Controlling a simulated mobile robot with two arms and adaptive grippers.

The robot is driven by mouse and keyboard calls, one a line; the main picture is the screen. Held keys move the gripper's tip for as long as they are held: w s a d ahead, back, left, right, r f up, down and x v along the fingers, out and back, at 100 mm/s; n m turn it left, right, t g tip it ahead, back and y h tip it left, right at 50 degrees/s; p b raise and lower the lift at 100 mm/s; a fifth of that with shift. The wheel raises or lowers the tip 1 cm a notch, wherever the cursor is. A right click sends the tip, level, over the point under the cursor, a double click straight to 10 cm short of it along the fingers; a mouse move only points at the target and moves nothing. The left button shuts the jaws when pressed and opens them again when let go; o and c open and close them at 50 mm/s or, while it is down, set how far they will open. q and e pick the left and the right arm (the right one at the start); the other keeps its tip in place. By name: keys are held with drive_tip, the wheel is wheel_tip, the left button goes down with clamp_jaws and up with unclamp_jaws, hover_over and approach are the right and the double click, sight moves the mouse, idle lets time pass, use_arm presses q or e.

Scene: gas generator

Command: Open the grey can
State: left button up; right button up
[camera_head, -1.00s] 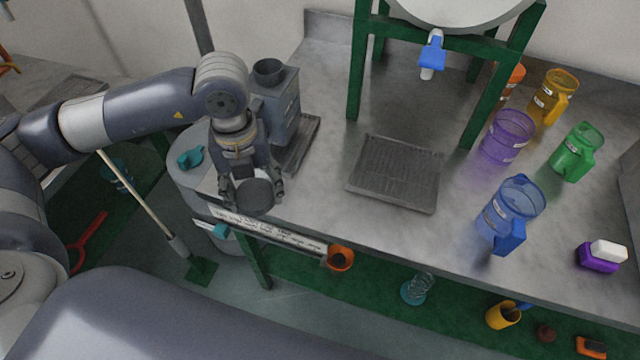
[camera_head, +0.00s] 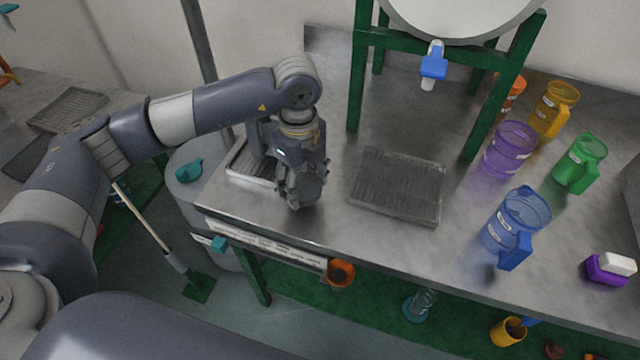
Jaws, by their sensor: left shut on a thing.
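The grey can (camera_head: 260,137) stands on a small tray at the left end of the metal bench. My left arm and gripper hide most of it, including its top. My left gripper (camera_head: 303,197) points down over the bench, in front and to the right of the can. It is shut on a dark grey round piece that looks like a lid, which is mostly hidden between the fingers. I cannot tell whether the piece touches the bench. My right gripper is not in view.
A drip tray (camera_head: 397,186) lies right of my gripper, beneath a green stand (camera_head: 362,70). A blue jug (camera_head: 514,222), purple jug (camera_head: 510,147) and green jug (camera_head: 580,162) stand farther right. A grey drum (camera_head: 190,205) stands left of the bench.

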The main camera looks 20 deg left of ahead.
use_arm(q)
drive_tip(key=w, duration=0.1)
drive_tip(key=w+d, duration=0.2)
drive_tip(key=shift+w+d+f+b, duration=0.25)
drive_tip(key=shift+b, duration=0.05)
wheel_tip(320, 180, down, 4)
drive_tip(key=shift+r+b, duration=0.2)
drive_tip(key=shift+b, duration=1)
drive_tip(key=shift+r, duration=0.1)
drive_tip(key=shift+s, duration=0.1)
drive_tip(key=o, duration=1.2)
drive_tip(key=shift+f, duration=0.2)
drive_tip(key=shift+r, duration=0.1)
